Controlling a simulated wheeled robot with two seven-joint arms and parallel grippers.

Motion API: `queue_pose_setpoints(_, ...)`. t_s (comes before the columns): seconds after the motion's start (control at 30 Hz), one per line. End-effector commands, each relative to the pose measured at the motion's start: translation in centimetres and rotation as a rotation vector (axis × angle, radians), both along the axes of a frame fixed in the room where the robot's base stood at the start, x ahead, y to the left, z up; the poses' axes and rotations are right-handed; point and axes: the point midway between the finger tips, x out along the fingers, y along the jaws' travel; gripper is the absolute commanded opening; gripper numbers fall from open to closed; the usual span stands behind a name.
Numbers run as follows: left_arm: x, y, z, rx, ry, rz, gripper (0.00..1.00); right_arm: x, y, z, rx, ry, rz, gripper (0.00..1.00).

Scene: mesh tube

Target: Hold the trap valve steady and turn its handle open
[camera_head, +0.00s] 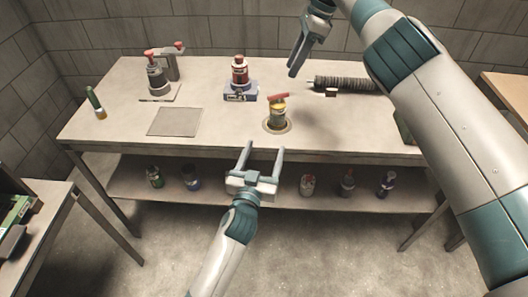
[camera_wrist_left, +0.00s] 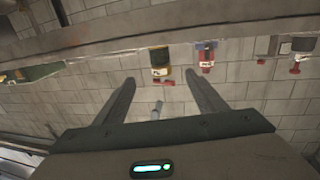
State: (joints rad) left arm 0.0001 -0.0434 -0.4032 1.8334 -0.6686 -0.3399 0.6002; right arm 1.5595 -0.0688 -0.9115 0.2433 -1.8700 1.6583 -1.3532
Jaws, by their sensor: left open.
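The trap valve (camera_head: 278,113) stands upright in a round base on the table, with a dark and yellow body and a red handle (camera_head: 278,98) across its top. In the left wrist view the scene is upside down, and the valve (camera_wrist_left: 159,60) shows between my finger tips, farther off. My left gripper (camera_head: 265,149) is open and empty in front of the table's front edge, apart from the valve. My right gripper (camera_head: 296,70) hangs above the back of the table, apart from the valve; its finger gap is unclear.
A red-capped bottle on a blue block (camera_head: 240,92) stands behind left of the valve. A red-topped device (camera_head: 158,80), a flat grey plate (camera_head: 174,122) and a green bottle (camera_head: 95,103) are left. A ribbed dark tube (camera_head: 345,83) lies right. Several containers stand on the lower shelf.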

Motion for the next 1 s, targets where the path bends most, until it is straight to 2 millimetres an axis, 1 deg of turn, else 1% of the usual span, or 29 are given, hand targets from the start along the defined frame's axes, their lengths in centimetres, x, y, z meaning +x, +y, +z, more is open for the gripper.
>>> queue_pose_setpoints(0.37, 0.1, 0.0, 0.0, 0.001, 0.0, 0.0, 0.65, 0.0, 0.0, 0.0, 0.0, 0.0, 0.0, 0.31)
queue_pose_setpoints(0.57, 1.1, -0.2, 0.0, 0.001, 0.0, 0.0, 0.65, 0.0, 0.0, 0.0, 0.0, 0.0, 0.0, 0.31)
queue_pose_setpoints(0.77, 3.5, -0.7, 0.1, 0.002, -0.002, 0.0, 0.65, 0.0, 0.0, 0.0, 0.0, 0.0, 0.0, 0.31)
queue_pose_setpoints(1.0, 7.3, -1.5, 0.0, 0.003, -0.001, 0.0, 0.65, 0.0, 0.0, 0.0, 0.0, 0.0, 0.0, 0.31)
